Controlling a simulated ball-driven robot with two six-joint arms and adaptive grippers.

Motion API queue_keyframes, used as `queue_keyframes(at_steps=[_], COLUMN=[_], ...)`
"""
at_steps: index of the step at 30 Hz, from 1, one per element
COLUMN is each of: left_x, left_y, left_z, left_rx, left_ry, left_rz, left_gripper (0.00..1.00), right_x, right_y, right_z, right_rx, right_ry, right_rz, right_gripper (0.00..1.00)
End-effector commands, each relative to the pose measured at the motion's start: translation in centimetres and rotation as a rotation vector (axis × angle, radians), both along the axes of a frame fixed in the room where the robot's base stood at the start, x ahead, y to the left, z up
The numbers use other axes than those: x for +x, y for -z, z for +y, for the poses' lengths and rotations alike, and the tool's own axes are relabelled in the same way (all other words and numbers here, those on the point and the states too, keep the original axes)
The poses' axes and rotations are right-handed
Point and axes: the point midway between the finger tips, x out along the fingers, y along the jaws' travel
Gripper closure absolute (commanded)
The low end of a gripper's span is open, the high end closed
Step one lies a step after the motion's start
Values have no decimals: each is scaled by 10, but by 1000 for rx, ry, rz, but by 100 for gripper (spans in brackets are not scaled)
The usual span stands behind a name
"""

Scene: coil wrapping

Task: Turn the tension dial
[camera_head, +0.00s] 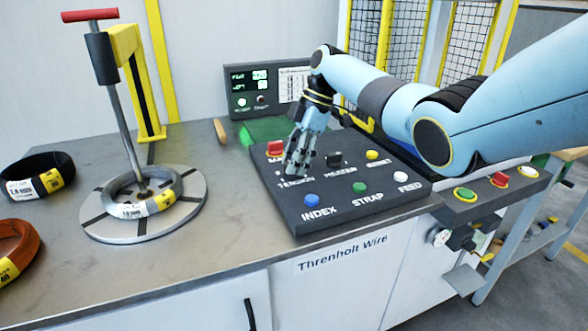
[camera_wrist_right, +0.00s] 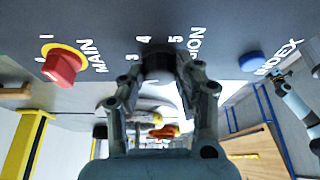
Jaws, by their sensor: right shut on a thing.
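The dark tension dial (camera_wrist_right: 158,62) sits on the black control panel (camera_head: 345,205), with the numbers 3, 4 and 5 showing around it in the right wrist view. My right gripper (camera_head: 298,168) reaches down onto the panel just behind the TENSION label. In the right wrist view its two fingers (camera_wrist_right: 160,75) are closed on the sides of the dial. In the head view the gripper hides the dial. A light blue arm, likely my left, shows at the right edge of the wrist view, its dark end (camera_wrist_right: 279,77) small and unclear.
The red MAIN switch (camera_wrist_right: 62,66) is close beside the gripper. The blue INDEX button (camera_head: 312,201), green STRAP button (camera_head: 360,188), white FEED button (camera_head: 400,177) and black switch (camera_head: 334,159) share the panel. A wire coil (camera_head: 145,200) lies on a round plate at left.

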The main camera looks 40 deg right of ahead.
Motion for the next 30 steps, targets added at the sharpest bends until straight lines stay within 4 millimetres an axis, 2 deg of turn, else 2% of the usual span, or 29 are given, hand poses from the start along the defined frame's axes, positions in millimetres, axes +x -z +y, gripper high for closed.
queue_keyframes(at_steps=[1,15,21,30], left_x=[-1,-9,-12,-14], left_y=[10,59,74,87], left_z=[0,0,0,0], left_rx=[0,-1,0,0], left_ry=[0,0,0,0], left_rz=[2,14,19,24], left_gripper=[60,60,60,60], right_x=[2,5,6,6], right_y=[3,3,3,1], right_z=[0,0,1,1], right_rx=[-1,-1,-2,-2], right_ry=[-41,-483,-643,-802], right_rz=[-4,-3,-4,-4], right_gripper=[99,99,99,99])
